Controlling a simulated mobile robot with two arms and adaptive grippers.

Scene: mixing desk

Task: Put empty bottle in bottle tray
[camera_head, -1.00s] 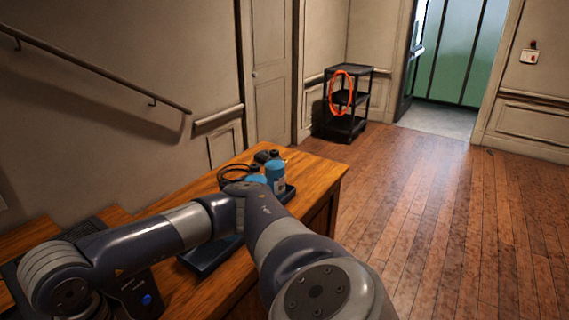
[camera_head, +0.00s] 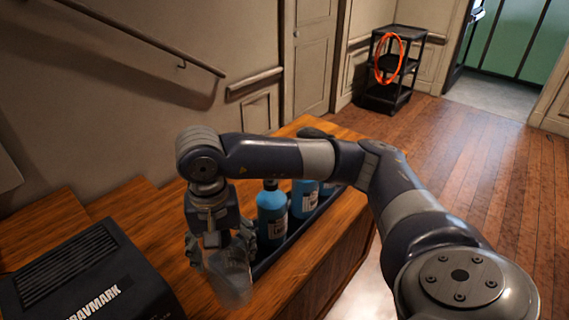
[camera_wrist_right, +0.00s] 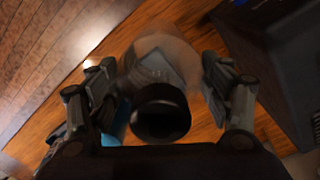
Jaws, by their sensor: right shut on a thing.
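The empty bottle (camera_head: 232,284) is clear, with a dark cap that shows in the wrist view (camera_wrist_right: 160,112). My right gripper (camera_head: 222,254) points down and is shut on it near its top. The bottle is over the wooden desk, left of the bottle tray. I cannot tell if its base touches the desk. The bottle tray (camera_head: 292,244) is dark and long, and holds several blue bottles (camera_head: 271,214) with labels. The nearest blue bottle is just right of my gripper. My left gripper is not in view.
A black device with a vented top (camera_head: 80,275) sits on the desk (camera_head: 150,222) at the lower left. The desk's right edge runs close beside the tray. A black shelf cart (camera_head: 390,75) with an orange ring stands far off by the wall.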

